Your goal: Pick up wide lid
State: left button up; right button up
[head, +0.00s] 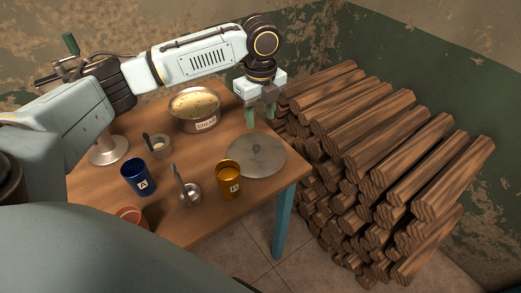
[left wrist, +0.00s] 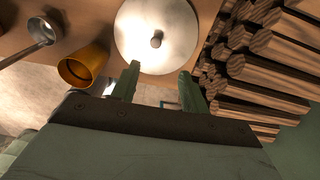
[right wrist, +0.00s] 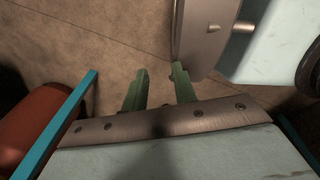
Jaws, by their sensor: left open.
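The wide lid (head: 257,156) is a round, flat grey metal disc with a small knob in its middle. It lies on the wooden table near the right edge. The lid also shows at the top of the left wrist view (left wrist: 135,35), with its knob (left wrist: 156,40) roughly in line with the gap between my fingers. My left gripper (head: 260,117) is open and empty, with its fingers pointing down above the lid's far side. My right gripper (right wrist: 160,70) is open and empty in the right wrist view, and it is not seen in the head view.
An orange cup (head: 228,180) stands close to the lid's left.

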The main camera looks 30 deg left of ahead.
pick_arm(q)
send_over(256, 146)
jog(key=d, duration=0.1)
notch_tip(256, 146, down, 4)
jog(key=shift+w+f+b, duration=0.15)
jog(key=shift+f+b, duration=0.1)
jog(key=shift+b, duration=0.1)
jog(key=shift+f, duration=0.25)
jog(key=shift+a+f+b, duration=0.2)
jog(key=shift+f+b, duration=0.1)
jog(key=shift+f, duration=0.5)
jog(key=f, duration=0.2)
jog(key=f+b, duration=0.1)
jog(key=shift+s+a+f, duration=0.2)
jog(key=shift+a, duration=0.05)
jog(key=shift+f, duration=0.15)
grip_shut()
pick_arm(e)
jog(key=shift+s+d+f, duration=0.25)
jog(key=shift+d+f, duration=0.35)
jog(key=shift+s+d+f, duration=0.25)
jog(key=shift+d+f, duration=0.3)
jog(key=shift+f, duration=0.05)
